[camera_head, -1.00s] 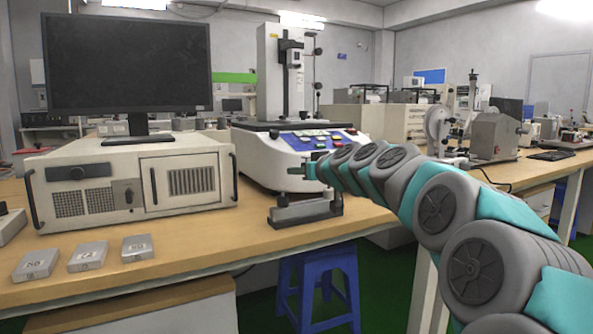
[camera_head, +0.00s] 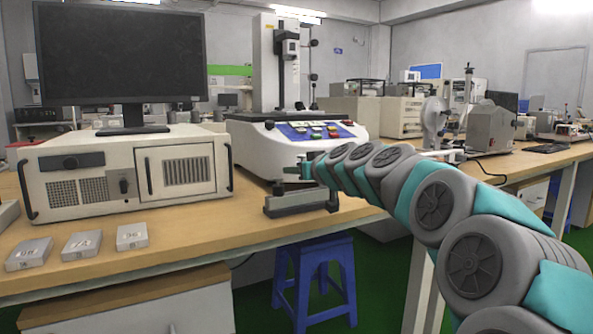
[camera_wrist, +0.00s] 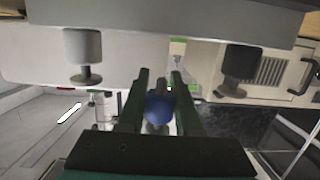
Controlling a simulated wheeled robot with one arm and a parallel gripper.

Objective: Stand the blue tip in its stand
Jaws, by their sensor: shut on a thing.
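My gripper (camera_head: 304,171) reaches in from the right and is low, at the top of a grey metal stand (camera_head: 288,204) near the table's front edge. In the head view the fingers are small, and I cannot tell whether they touch the stand. In the wrist view my gripper (camera_wrist: 160,92) has its two dark green fingers on either side of the rounded blue tip (camera_wrist: 158,108). The blue tip is held between them. It cannot be made out in the head view. My arm hides the right end of the stand's surroundings.
A white testing machine (camera_head: 262,150) stands close behind the stand. A beige computer case (camera_head: 125,180) with a monitor (camera_head: 120,55) is at left. Several small grey blocks (camera_head: 82,245) lie at the front left. A blue stool (camera_head: 315,280) is below the table edge.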

